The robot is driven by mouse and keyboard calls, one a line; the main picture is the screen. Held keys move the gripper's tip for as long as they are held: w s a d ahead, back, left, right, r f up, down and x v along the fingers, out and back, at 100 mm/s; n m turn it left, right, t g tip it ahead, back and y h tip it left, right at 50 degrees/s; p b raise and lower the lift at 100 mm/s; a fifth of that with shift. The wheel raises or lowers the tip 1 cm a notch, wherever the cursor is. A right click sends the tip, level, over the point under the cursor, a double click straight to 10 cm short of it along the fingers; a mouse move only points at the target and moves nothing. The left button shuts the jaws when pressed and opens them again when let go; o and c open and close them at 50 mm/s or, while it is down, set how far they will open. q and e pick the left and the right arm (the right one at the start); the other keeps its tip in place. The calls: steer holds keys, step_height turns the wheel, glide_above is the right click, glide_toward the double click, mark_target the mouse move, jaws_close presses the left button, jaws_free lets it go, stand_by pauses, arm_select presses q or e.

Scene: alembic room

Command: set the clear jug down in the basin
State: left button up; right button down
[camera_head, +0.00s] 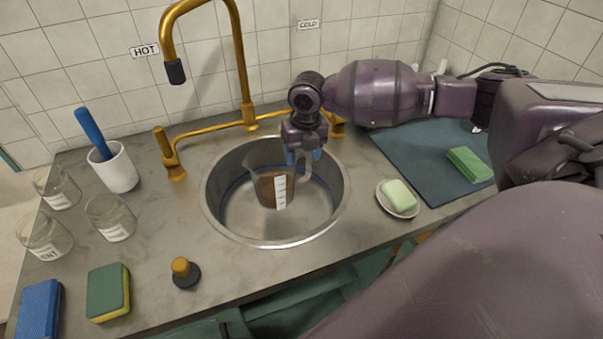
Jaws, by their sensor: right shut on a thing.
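The clear jug (266,187) holds brown liquid and has a white label strip on its side. It is upright inside the round metal basin (222,212), in its middle to back part. My right gripper (303,156) comes in from the right over the basin's back edge and is shut on the jug at its handle side. The fingertips partly hide the handle. I cannot tell whether the jug's base touches the basin floor. My left gripper is not in view.
A gold tap (243,65) arches behind the basin. Glass jars (112,217), a white mortar (117,170), a sponge (108,291) and a plug (184,272) stand left. A soap dish (398,208) and a dark mat (408,158) lie right.

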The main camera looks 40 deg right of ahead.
mark_target(302, 179)
steer(key=shift+f+b, duration=0.4)
steer(key=shift+f, duration=3)
steer(key=shift+c, duration=1.6)
jaws_free()
steer(key=r, duration=0.4)
steer(key=r+p, duration=0.1)
steer(key=r, duration=0.7)
steer(key=shift+s+d+r, duration=0.1)
steer(key=shift+s+d, duration=0.15)
steer(key=shift+d, duration=0.05)
